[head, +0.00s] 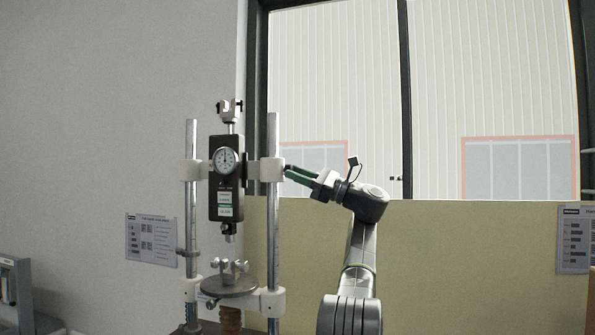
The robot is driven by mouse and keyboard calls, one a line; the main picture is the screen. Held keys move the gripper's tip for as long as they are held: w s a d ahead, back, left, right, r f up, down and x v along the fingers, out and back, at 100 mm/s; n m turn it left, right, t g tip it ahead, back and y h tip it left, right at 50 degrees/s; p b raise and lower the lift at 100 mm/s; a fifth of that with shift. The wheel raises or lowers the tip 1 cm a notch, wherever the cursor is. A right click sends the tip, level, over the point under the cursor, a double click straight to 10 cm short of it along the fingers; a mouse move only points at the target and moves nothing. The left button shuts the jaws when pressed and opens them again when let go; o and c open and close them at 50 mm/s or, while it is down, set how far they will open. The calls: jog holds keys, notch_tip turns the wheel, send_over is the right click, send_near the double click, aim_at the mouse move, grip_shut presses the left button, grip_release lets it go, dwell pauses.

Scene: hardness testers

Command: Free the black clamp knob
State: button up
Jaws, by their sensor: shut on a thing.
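The tester (227,200) stands left of centre, with a black body and a round dial gauge (226,161) held between two steel columns by white clamp blocks. My gripper (288,172) has green fingers and reaches in from the right to the white clamp block (268,170) on the right column (273,225). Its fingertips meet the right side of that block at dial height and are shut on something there. The black clamp knob cannot be made out, as the fingers cover that spot.
Below the dial, a round plate (230,287) with a small vice sits on a threaded screw (230,320). A notice (151,240) is on the wall at left. A yellow panel (450,260) and a window stand behind my arm. The space right of my arm looks free.

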jog(key=shift+n, duration=0.4)
jog(key=o, duration=1)
jog(key=shift+c, duration=0.2)
jog(key=v, duration=1.4)
jog(key=shift+w, duration=0.1)
jog(key=shift+c, duration=0.2)
